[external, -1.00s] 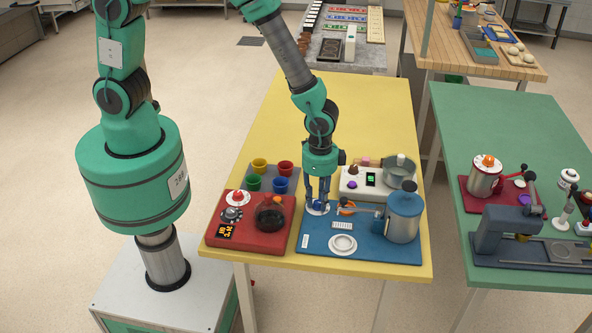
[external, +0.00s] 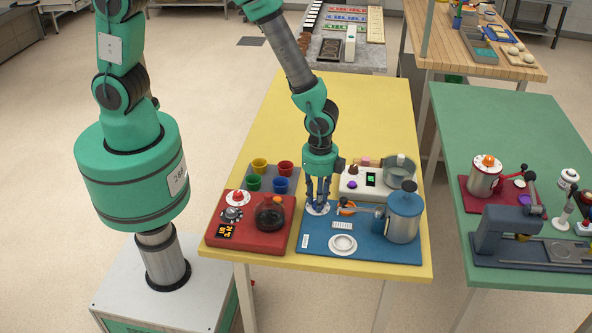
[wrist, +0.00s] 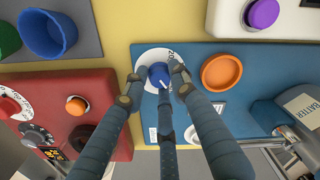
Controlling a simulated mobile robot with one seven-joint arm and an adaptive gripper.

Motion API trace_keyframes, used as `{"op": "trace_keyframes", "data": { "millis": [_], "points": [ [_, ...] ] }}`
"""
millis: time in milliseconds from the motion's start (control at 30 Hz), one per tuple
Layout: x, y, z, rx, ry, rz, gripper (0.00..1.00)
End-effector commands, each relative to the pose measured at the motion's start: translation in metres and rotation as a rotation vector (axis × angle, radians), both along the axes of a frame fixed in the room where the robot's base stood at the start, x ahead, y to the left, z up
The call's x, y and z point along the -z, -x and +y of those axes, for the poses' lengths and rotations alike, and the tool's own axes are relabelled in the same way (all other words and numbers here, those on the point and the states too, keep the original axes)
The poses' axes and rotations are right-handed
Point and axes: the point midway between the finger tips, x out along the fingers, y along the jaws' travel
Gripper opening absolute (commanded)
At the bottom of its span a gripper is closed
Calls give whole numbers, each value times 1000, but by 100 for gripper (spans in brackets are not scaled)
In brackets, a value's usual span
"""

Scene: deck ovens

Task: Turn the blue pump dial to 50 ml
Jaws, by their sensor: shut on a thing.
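The blue pump dial (wrist: 158,74) sits on a white round scale plate (wrist: 146,57) at the edge of the blue pump board (wrist: 207,60). A white pointer mark on the dial faces the lower right in the wrist view. Part of a number shows at the plate's upper right; I cannot read the set value, as fingers cover much of the scale. My gripper (wrist: 158,86) is shut on the dial with its fingers around it, pointing down. In the external view my gripper (external: 318,206) stands over the scale plate (external: 317,209), and the dial is mostly hidden.
An orange knob (external: 346,207) is close right of my gripper, with the blue tank (external: 403,215) beyond. A red board (external: 250,237) with a dark round pot (external: 270,216) is at left. Cups (external: 281,185) and a white appliance (external: 352,184) stand behind. The yellow table's far part is clear.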

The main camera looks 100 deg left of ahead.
Motion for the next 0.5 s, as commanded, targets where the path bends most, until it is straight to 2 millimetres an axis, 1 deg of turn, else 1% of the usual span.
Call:
{"op": "trace_keyframes", "data": {
  "millis": [300,333,367,400,433,500],
  "points": [
    [0,0,0,1,0,-1,0],
    [0,-1,0,1,0,-1,28],
    [0,-1,0,1,0,-1,34],
    [0,0,0,1,0,-1,42],
    [0,0,0,1,0,-1,45],
    [0,0,0,1,-1,-1,45]
  ]
}}
